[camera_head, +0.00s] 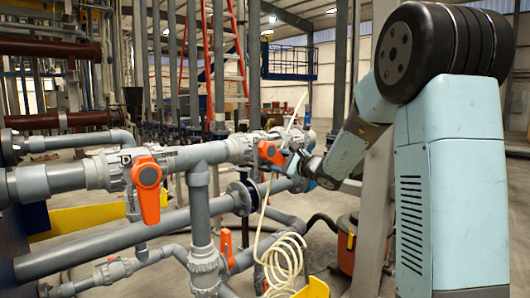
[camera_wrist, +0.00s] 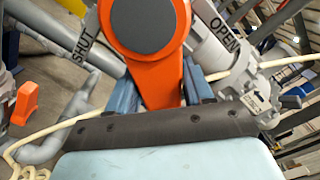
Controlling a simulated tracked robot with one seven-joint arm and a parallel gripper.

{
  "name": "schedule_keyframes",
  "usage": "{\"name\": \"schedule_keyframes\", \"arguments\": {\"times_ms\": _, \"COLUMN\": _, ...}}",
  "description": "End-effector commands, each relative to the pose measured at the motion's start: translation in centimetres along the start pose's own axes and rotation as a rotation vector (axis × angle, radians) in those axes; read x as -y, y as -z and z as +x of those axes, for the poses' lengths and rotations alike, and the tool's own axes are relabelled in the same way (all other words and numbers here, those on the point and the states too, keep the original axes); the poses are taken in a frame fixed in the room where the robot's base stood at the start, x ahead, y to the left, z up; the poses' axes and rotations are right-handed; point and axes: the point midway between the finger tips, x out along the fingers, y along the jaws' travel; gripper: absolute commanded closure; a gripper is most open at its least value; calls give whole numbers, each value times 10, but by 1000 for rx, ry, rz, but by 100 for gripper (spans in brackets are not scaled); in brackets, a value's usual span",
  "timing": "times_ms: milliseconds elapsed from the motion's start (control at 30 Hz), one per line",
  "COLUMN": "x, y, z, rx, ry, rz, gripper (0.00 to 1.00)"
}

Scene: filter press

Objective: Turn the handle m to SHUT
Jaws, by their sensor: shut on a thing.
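The orange valve handle (camera_head: 270,152) with a dark grey round cap sits on the upper grey pipe in the head view. It fills the top middle of the wrist view (camera_wrist: 165,75), its lever pointing down toward my gripper. A SHUT label (camera_wrist: 83,48) is on the pipe left of the handle and an OPEN label (camera_wrist: 223,36) is on the right. The lever lies between the two labels. My gripper (camera_wrist: 163,92) is shut on the lever, with a blue finger on each side. My gripper (camera_head: 294,163) shows small in the head view, right beside this handle.
Another orange handle (camera_head: 148,188) sits on the same pipe at left, and a lower one (camera_head: 227,248) hangs below. A coiled cream hose (camera_head: 285,258) hangs under the pipe and passes near the gripped handle. A grey post (camera_head: 375,220) stands close to my arm.

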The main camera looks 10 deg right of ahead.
Motion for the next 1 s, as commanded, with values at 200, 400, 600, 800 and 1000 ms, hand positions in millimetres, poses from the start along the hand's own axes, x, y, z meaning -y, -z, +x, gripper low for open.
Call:
{"name": "schedule_keyframes", "arguments": {"times_ms": 200, "x": -16, "y": 0, "z": 0, "rx": -5, "ry": -7, "rz": 208, "gripper": 88}}
{"name": "schedule_keyframes", "arguments": {"times_ms": 400, "x": -22, "y": 0, "z": -1, "rx": -6, "ry": -6, "rz": 317, "gripper": 88}}
{"name": "schedule_keyframes", "arguments": {"times_ms": 600, "x": -30, "y": -5, "z": -1, "rx": -6, "ry": -5, "rz": 474, "gripper": 88}}
{"name": "schedule_keyframes", "arguments": {"times_ms": 800, "x": -38, "y": -9, "z": -1, "rx": -6, "ry": -6, "rz": 627, "gripper": 88}}
{"name": "schedule_keyframes", "arguments": {"times_ms": 1000, "x": -42, "y": -14, "z": 0, "rx": -4, "ry": -5, "rz": 724, "gripper": 88}}
